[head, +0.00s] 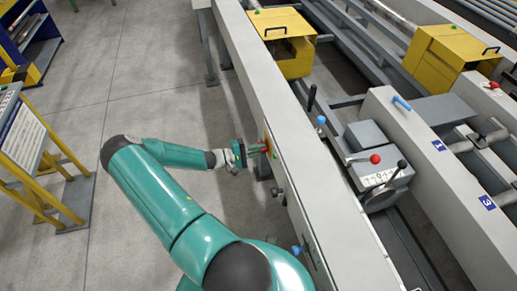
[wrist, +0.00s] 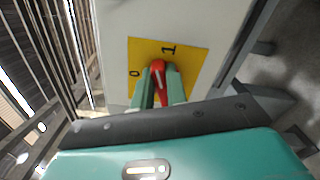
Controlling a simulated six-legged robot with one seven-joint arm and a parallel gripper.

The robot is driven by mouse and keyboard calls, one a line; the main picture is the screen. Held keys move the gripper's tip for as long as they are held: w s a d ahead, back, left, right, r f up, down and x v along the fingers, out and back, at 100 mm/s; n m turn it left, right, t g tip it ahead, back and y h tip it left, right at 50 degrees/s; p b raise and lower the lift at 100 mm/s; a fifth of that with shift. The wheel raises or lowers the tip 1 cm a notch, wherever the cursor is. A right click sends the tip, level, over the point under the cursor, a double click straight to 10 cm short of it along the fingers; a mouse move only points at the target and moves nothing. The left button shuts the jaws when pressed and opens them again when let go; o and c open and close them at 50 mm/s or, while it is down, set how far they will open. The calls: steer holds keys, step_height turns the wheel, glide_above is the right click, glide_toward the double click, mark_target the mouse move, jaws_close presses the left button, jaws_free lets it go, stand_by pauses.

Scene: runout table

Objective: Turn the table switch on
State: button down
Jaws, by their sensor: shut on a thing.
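The table switch is a red handle (wrist: 159,78) on a yellow plate (wrist: 190,53) marked 0 and 1, fixed to the side of the light grey table beam (head: 262,75). My gripper (wrist: 160,84) is shut on the red handle, with one green finger on each side of it. In the wrist view the handle's tip lies between the 0 and the 1, nearer the 1. In the head view my gripper (head: 258,148) reaches the beam's near side, and a bit of red shows at its fingers. The plate is mostly hidden there.
Yellow housings (head: 283,40) stand on the table at the back. A grey lever box (head: 380,160) with a red knob sits beyond the beam. A blue knob (head: 297,250) sticks out nearer me. A yellow-framed stand (head: 35,150) is at the left; the floor between is clear.

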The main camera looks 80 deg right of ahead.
steer(key=shift+f+m, duration=0.2)
steer(key=shift+m, duration=0.9)
steer(key=shift+f+m, duration=0.15)
steer(key=shift+m, duration=0.95)
steer(key=shift+w, duration=0.1)
steer(key=c, duration=1.4)
jaws_free()
steer(key=v, duration=1.3)
steer(key=shift+w+a, duration=0.2)
steer(key=shift+w, duration=0.05)
